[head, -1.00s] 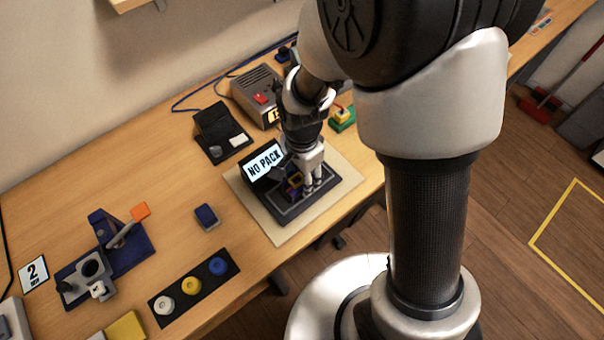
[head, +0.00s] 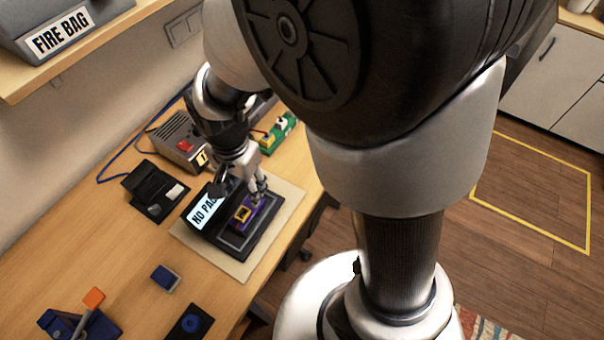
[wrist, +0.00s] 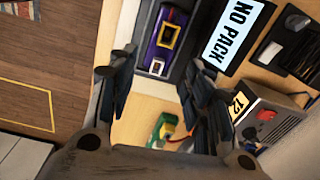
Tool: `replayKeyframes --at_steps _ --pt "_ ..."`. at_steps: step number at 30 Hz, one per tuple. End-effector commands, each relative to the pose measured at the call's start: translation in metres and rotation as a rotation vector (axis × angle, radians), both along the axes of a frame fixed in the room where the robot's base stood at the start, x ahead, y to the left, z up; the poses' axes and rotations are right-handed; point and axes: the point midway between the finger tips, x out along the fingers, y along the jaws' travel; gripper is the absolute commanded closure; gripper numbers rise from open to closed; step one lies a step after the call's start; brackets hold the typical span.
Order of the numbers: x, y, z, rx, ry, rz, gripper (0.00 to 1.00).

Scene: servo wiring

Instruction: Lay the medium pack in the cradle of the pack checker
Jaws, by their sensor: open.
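The pack checker (head: 232,243) is a dark device on a beige mat, with a tilted display (head: 204,207) reading "NO PACK". It also shows in the wrist view, with its display (wrist: 232,32) at the upper right. A purple pack with a yellow-framed label (head: 244,213) lies on the checker's bed; in the wrist view the pack (wrist: 176,22) is at top centre. I cannot tell if it is fully seated in the cradle. My gripper (head: 258,188) is open above the pack's far end. In the wrist view its fingers (wrist: 158,82) are spread wide with nothing held.
A small blue pack (head: 165,278) lies on the table left of the mat (head: 285,208). A black device (head: 152,190), a grey power unit with a red switch (head: 180,140) and a green block (head: 280,132) stand behind. A fire bag box (head: 60,30) sits on the shelf.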

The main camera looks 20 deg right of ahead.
Motion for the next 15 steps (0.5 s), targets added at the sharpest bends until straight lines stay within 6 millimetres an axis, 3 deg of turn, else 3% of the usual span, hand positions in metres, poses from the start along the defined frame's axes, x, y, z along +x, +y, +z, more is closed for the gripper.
replayKeyframes --at_steps 3,9,15 --pt "-0.011 -0.02 0.046 0.005 -0.074 0.128 0.54" --pt "-0.052 -0.059 0.114 -0.037 -0.204 0.415 0.54" --pt "-0.1 -0.085 0.15 -0.125 -0.305 0.67 0.54"
